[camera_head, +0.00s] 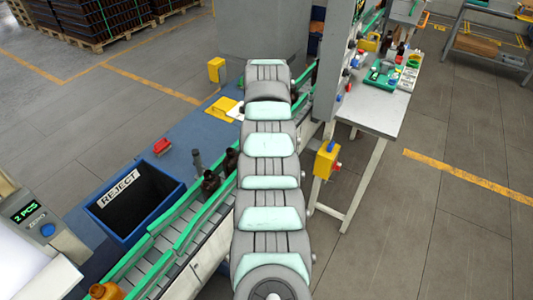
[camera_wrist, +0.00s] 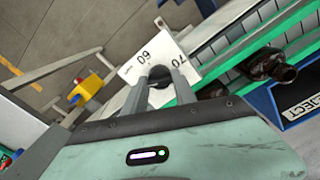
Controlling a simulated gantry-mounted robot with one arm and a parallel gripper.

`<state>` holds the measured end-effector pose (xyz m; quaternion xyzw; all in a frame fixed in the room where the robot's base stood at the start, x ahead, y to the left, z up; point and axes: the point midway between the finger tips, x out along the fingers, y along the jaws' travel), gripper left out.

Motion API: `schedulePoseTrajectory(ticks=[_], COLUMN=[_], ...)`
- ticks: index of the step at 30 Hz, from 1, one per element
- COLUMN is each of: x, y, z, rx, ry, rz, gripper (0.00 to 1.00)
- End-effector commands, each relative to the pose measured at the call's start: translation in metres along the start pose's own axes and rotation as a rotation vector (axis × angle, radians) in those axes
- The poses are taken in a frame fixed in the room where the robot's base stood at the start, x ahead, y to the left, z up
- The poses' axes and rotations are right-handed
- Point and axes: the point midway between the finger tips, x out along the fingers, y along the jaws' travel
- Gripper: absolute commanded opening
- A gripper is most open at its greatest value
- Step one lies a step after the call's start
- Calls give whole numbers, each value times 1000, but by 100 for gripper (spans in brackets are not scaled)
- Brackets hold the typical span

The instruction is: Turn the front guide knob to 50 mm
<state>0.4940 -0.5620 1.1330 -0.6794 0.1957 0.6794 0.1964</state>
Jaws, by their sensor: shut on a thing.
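In the wrist view the front guide knob (camera_wrist: 159,94) is a dark round knob in front of a white scale plate (camera_wrist: 138,67). Two printed numbers show on the plate, upside down; one appears to be 60, and the other is partly covered and unclear. My gripper (camera_wrist: 159,72) is shut on the knob, with one grey finger on each side. The fingers hide part of the plate, and I cannot make out a pointer. In the head view my arm covers the knob and the gripper.
Green guide rails (camera_head: 184,236) run along the conveyor, with dark bottles (camera_head: 211,182) between them. A blue reject bin (camera_head: 170,196) stands on the left. A yellow box (camera_head: 326,160) with a red button sits right of my arm. A white side table (camera_head: 385,110) holds small items.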

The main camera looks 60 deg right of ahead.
Motion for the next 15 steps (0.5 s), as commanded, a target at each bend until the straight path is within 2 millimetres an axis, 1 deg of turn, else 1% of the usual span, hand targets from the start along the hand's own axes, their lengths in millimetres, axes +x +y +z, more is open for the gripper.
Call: schedulePoseTrajectory(ticks=[6, 15], x=[-1, 0], y=[1, 0], z=[-1, 0], rx=[-186, -374], ry=[2, -1], rz=[3, 1], gripper=[0, 0])
